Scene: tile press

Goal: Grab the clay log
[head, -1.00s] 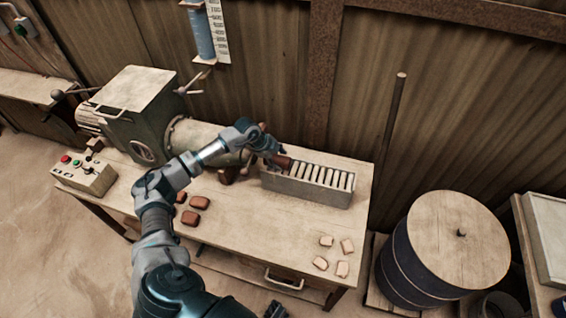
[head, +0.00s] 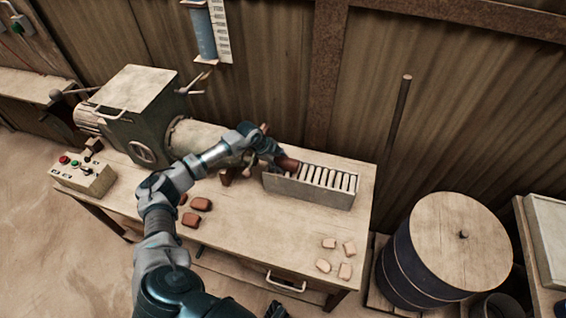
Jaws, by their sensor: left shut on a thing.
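The clay log (head: 289,164) is reddish brown and shows at the left end of the slotted rack, by the mouth of the press. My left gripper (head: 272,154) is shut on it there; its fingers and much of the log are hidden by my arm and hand. My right gripper (head: 276,310) shows only as a small dark part at the bottom edge, and its jaws cannot be made out.
The green press (head: 150,115) stands at the left of the table (head: 240,225). The slotted rack (head: 310,190) lies right of its mouth. Brown clay pieces (head: 201,204) and pale pieces (head: 329,243) lie nearer. A blue drum (head: 412,262) stands right. The table's middle is clear.

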